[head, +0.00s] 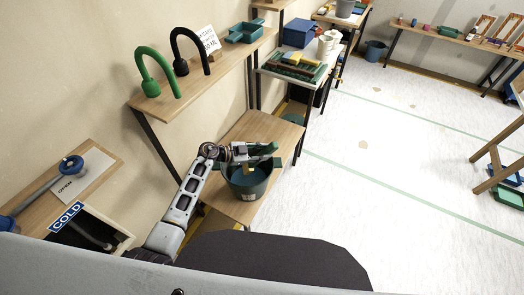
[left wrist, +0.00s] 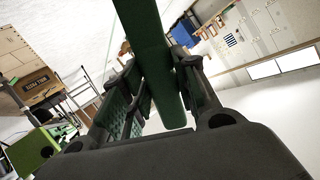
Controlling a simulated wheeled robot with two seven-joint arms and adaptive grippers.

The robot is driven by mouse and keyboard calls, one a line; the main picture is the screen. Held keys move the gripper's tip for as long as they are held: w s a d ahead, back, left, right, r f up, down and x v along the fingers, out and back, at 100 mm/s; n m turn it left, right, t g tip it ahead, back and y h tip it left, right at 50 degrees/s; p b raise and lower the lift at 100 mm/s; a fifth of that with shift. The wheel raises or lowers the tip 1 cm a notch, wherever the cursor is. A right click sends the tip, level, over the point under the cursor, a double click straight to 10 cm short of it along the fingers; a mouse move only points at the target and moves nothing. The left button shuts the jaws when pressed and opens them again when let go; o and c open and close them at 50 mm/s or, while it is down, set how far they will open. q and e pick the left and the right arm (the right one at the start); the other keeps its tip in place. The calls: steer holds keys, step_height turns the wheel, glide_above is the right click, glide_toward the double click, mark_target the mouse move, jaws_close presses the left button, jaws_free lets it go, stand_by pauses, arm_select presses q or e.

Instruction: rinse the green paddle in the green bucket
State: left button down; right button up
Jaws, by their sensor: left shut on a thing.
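The green bucket (head: 249,188) stands on a low wooden table in the middle of the head view. My left gripper (head: 241,153) is over the bucket's opening. In the left wrist view, my left gripper (left wrist: 158,88) is shut on a long flat dark green piece, the green paddle (left wrist: 147,40), which passes between its fingers. In the head view the gripper and the bucket rim hide much of the paddle, and I cannot tell how deep it reaches. My right gripper is not in view.
A shelf (head: 215,75) above holds a green tap (head: 157,72), a black tap (head: 190,52) and a teal tray (head: 246,32). A COLD sign (head: 67,216) and a blue-knobbed lever (head: 70,166) are at the left. The low table (head: 262,126) has bare room behind the bucket.

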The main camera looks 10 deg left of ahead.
arm_select(q)
step_height(320, 180, down, 7)
steer(key=b, duration=0.3)
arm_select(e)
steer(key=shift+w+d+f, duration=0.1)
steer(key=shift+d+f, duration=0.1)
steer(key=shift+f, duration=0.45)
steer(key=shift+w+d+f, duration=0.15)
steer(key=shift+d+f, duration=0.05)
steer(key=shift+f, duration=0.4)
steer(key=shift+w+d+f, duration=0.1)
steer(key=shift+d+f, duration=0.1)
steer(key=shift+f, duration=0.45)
arm_select(q)
steer(key=shift+f, duration=1.6)
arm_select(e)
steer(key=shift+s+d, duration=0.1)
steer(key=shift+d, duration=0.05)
arm_select(q)
steer(key=shift+a, duration=0.1)
steer(key=a, duration=0.2)
steer(key=shift+a+r, duration=0.1)
steer(key=shift+a, duration=0.3)
